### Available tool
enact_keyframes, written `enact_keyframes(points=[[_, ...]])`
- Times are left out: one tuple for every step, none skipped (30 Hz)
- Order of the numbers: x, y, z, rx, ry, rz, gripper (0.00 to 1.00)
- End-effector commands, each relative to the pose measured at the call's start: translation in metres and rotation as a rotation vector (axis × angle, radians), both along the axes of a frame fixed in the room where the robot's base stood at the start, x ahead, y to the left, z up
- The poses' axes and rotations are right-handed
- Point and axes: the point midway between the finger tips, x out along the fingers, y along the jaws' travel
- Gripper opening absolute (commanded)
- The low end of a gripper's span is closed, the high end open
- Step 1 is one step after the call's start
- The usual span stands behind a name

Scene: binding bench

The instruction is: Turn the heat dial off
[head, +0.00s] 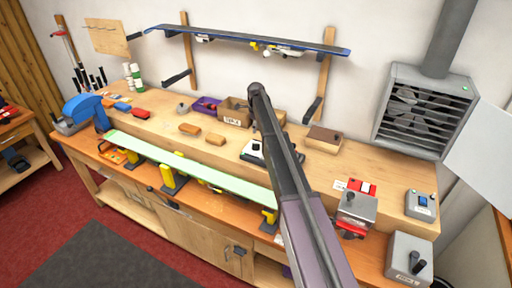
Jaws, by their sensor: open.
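No control is legibly marked as the heat dial, so I cannot tell which one it is. A grey box (408,262) with a black knob stands at the bench's front right corner. My arm rises through the middle of the view; my gripper cannot be made out.
A pale green ski (190,160) lies on yellow-and-black supports along the bench front. Another board (250,40) rests on wall brackets. Boxes, brown blocks and bottles stand along the raised shelf (200,150).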

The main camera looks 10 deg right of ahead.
Motion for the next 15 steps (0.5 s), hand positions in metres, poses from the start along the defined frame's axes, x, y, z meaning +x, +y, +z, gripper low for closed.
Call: enact_keyframes(points=[[0.0,0.0,-0.008,0.0,0.0,0.0,0.51],[0.0,0.0,-0.011,0.0,0.0,0.0,0.51],[0.0,0.0,-0.013,0.0,0.0,0.0,0.51],[0.0,0.0,-0.016,0.0,0.0,0.0,0.51],[0.0,0.0,-0.018,0.0,0.0,0.0,0.51],[0.0,0.0,-0.021,0.0,0.0,0.0,0.51],[0.0,0.0,-0.023,0.0,0.0,0.0,0.51],[0.0,0.0,-0.026,0.0,0.0,0.0,0.51],[0.0,0.0,-0.029,0.0,0.0,0.0,0.51],[0.0,0.0,-0.031,0.0,0.0,0.0,0.51],[0.0,0.0,-0.033,0.0,0.0,0.0,0.51],[0.0,0.0,-0.036,0.0,0.0,0.0,0.51],[0.0,0.0,-0.039,0.0,0.0,0.0,0.51],[0.0,0.0,-0.041,0.0,0.0,0.0,0.51],[0.0,0.0,-0.044,0.0,0.0,0.0,0.51]])
